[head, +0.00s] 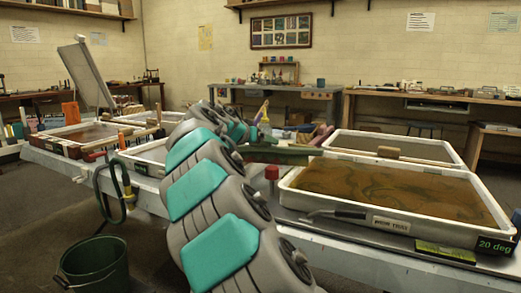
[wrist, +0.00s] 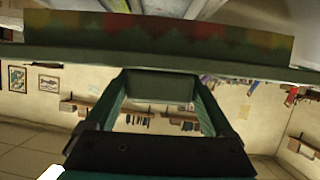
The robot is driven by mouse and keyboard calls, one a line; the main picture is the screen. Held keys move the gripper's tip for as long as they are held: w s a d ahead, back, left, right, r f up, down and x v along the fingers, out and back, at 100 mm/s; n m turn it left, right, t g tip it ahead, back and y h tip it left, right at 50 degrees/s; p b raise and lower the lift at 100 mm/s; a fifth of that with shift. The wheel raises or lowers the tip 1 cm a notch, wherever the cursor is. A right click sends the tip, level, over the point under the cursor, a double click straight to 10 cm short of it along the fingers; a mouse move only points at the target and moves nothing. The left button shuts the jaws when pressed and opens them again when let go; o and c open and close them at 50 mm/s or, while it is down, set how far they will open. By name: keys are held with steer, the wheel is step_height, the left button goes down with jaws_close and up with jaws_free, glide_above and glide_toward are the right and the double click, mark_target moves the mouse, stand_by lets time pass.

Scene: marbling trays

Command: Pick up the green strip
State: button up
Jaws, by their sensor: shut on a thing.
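The green strip (head: 283,154) is a long dark green bar, held up level above the bench in the head view. In the wrist view the strip (wrist: 60,52) spans the top of the picture, with a mottled red, yellow and green band along its upper part. My gripper (wrist: 162,72) is shut on it near the middle of its visible length. In the head view my arm hides part of the gripper, and I cannot make out its fingertips there.
A white tray of brown marbled liquid (head: 285,187) stands at the right, with another tray (head: 455,152) behind it. A red-capped bottle (head: 271,173) stands beside the near tray. A green bucket (head: 95,265) stands on the floor at the left.

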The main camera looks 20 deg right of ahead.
steer(key=shift+c, duration=0.8)
steer(key=shift+r, duration=0.1)
